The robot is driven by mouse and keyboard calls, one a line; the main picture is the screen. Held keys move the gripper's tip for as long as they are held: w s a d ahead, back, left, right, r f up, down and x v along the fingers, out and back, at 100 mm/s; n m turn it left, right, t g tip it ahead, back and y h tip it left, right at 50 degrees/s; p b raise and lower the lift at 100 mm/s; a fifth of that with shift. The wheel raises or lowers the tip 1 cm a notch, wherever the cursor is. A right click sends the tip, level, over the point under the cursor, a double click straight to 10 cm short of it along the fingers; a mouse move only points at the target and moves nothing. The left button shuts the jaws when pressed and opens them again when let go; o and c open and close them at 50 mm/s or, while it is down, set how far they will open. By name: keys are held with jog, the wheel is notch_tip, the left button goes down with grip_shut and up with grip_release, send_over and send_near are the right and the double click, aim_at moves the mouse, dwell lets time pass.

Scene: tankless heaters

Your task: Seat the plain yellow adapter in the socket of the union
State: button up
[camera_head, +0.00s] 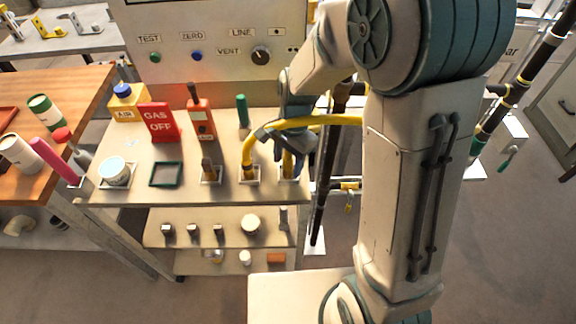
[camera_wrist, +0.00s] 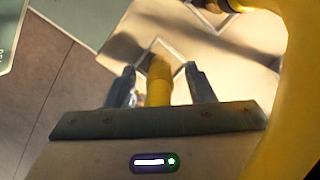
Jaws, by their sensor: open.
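A plain yellow cylindrical piece (camera_head: 288,165), which looks like the adapter, stands in a square white-edged holder at the bench's right end. It also shows in the wrist view (camera_wrist: 159,86), upright between my fingers. My gripper (camera_head: 287,150) points down around it, with one finger on each side; it shows in the wrist view too (camera_wrist: 162,88). The fingers are open, with a gap visible on both sides of the piece. I cannot make out the union's socket for certain; a small yellow fitting (camera_head: 349,186) is on the dark vertical pipe beside the bench.
A yellow hose (camera_head: 246,150) arcs close past my gripper and ends in the neighbouring holder; it fills the wrist view's right side (camera_wrist: 299,80). The bench (camera_head: 130,150) also bears a red GAS OFF sign (camera_head: 158,121), a red meter (camera_head: 201,120) and a white cup (camera_head: 114,170). A control panel (camera_head: 215,50) stands behind.

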aim_at(288, 158)
grip_shut()
jog(key=shift+r, duration=0.1)
notch_tip(288, 158, up, 10)
jog(key=shift+f, duration=0.1)
dwell(0.4)
